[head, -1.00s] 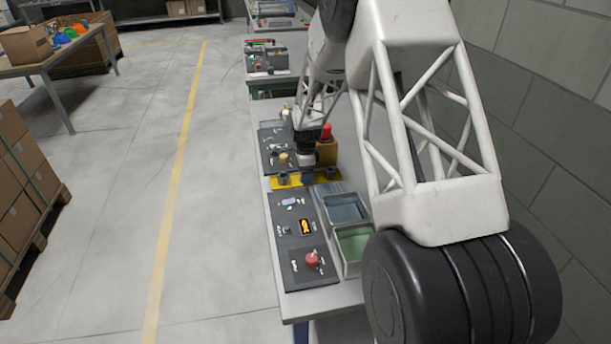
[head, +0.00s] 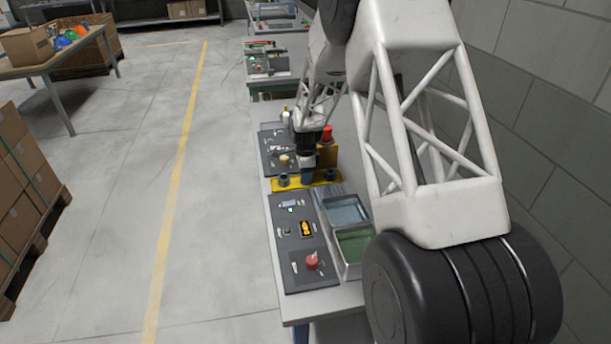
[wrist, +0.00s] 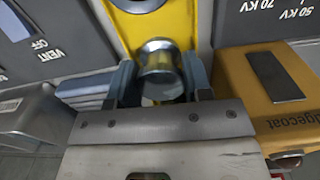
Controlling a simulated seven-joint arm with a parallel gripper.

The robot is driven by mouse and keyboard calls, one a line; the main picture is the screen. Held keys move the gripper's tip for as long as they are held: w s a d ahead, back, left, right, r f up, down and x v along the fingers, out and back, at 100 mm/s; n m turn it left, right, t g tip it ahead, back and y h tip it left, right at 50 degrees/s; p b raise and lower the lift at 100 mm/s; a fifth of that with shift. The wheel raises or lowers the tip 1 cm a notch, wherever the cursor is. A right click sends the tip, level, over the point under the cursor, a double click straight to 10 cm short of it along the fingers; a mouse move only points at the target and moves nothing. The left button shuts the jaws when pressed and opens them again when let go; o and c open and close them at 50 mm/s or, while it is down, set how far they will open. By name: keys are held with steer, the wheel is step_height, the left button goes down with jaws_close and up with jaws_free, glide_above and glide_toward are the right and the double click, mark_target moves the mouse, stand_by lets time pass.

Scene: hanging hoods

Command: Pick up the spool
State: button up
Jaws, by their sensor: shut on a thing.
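In the wrist view the spool (wrist: 160,68) is a short, shiny metal cylinder with a rounded flange. It sits between the fingers of my gripper (wrist: 160,82), which are shut on it. In the head view my gripper (head: 307,174) points down at the yellow plate (head: 318,184), around its middle. The spool is too small to make out there. The yellow plate also shows in the wrist view (wrist: 178,20), behind the spool. I cannot tell whether the spool touches the plate.
Two dark round pieces, at left (head: 283,180) and right (head: 330,175), stand on the plate beside my gripper. A yellow box (wrist: 262,100) is close on the right in the wrist view. Two open trays (head: 345,210) and a control panel (head: 303,255) with a red knob lie nearer.

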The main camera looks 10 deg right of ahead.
steer(key=shift+r, duration=5)
steer(key=s+d, duration=0.7)
steer(key=s, duration=0.3)
steer(key=shift+s+f, duration=0.2)
steer(key=shift+f, duration=0.05)
steer(key=shift+f, duration=0.15)
steer(key=shift+f, duration=2.05)
steer(key=shift+w, duration=0.4)
steer(key=shift+s, duration=0.4)
